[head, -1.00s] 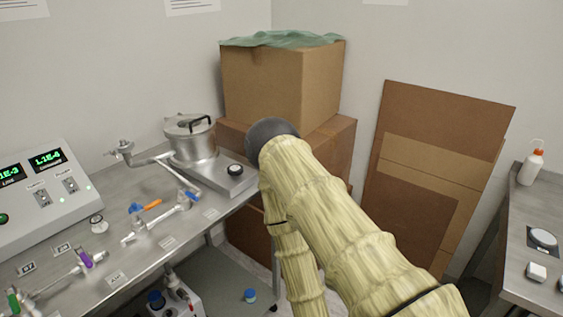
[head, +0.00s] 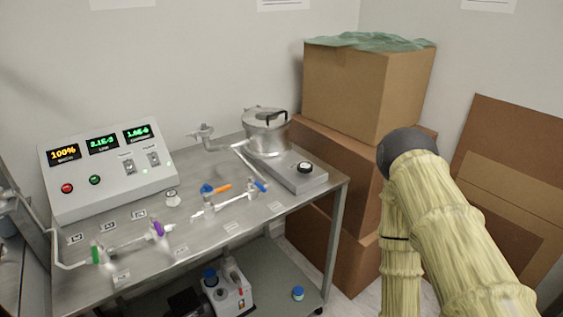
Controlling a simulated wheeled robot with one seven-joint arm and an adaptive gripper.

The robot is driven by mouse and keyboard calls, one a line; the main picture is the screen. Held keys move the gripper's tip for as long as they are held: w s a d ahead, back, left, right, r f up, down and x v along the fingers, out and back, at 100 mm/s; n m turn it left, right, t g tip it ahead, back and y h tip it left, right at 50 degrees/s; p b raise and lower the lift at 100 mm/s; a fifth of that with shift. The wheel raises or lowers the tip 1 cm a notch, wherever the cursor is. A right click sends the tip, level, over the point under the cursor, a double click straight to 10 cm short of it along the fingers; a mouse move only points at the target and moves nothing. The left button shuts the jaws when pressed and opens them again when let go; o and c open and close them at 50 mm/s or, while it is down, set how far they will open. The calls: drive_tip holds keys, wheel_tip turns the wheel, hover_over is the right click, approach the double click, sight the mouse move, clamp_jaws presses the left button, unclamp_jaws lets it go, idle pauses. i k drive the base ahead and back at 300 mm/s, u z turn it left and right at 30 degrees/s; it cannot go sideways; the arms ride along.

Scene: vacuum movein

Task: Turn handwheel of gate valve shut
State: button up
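The steel table (head: 215,232) carries a line of small metal fittings and valves. Colored handles show on it: green (head: 95,254), purple (head: 158,229), orange (head: 222,187) and blue (head: 261,185). A blue round cap or knob (head: 207,189) sits by the orange handle. A black knob (head: 305,168) is on a flat grey unit beside the lidded metal pot (head: 267,132). I cannot tell which of these is the gate valve's handwheel. My arm, in a pale yellow sleeve, fills the right side; my gripper is out of view.
A grey control box (head: 108,168) with lit displays reading 100% and other values stands at the table's back left. Cardboard boxes (head: 366,93) are stacked right of the table. Brown cardboard sheets (head: 520,180) lean on the right wall. A pump (head: 228,288) sits on the lower shelf.

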sight(304, 167)
drive_tip(key=z, duration=1.55)
drive_tip(key=k, duration=0.85)
drive_tip(key=u, duration=1.45)
drive_tip(key=i, duration=0.55)
drive_tip(key=u, duration=0.05)
